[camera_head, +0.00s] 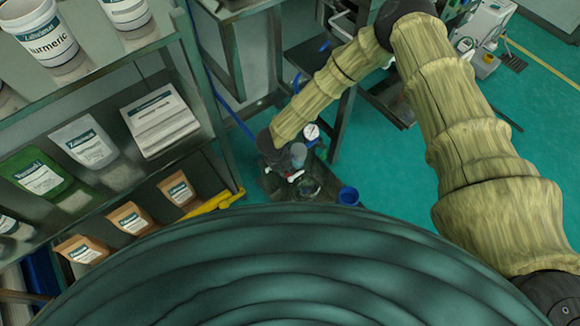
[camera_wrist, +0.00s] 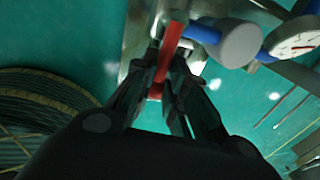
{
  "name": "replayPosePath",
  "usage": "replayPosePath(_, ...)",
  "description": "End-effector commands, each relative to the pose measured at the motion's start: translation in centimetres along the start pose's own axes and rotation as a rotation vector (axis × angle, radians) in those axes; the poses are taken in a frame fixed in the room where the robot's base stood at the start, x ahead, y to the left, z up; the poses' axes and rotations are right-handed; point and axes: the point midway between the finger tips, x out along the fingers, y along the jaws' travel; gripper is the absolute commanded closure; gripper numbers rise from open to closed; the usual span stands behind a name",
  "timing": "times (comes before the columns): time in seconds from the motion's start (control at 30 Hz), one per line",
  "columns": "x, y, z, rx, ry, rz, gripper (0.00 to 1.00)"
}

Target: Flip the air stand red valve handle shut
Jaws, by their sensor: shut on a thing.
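The red valve handle (camera_wrist: 169,45) shows in the wrist view, running up from between the fingers of my gripper (camera_wrist: 166,80). My gripper is shut on the handle, one black finger on each side, and the fingers hide part of it. The air stand shows beside it with a grey cylinder (camera_wrist: 240,44) and a white-faced gauge (camera_wrist: 296,38) on blue fittings. My gripper's fingers are too small to make out there.
A shelf unit at left holds tubs, pouches and boxes (camera_head: 160,119). A yellow bar (camera_head: 215,202) lies at its foot. A blue cup-like thing (camera_head: 348,196) stands right of the air stand. A dark table frame (camera_head: 343,120) is behind. Green floor (camera_head: 395,170) is clear at right.

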Motion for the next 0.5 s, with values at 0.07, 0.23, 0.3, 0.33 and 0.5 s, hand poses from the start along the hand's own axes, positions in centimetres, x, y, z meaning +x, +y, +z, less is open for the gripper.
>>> replayPosePath(0.07, -0.08, 0.19, 0.17, 0.006, 0.0, 0.001, 1.0)
replayPosePath(0.23, -0.1, 0.25, 0.21, 0.007, -0.001, 0.002, 1.0)
replayPosePath(0.3, -0.1, 0.26, 0.22, 0.007, -0.001, 0.002, 1.0)
replayPosePath(0.33, -0.11, 0.26, 0.22, 0.007, -0.001, 0.003, 1.0)
replayPosePath(0.5, -0.1, 0.24, 0.2, 0.006, -0.001, 0.003, 0.65)
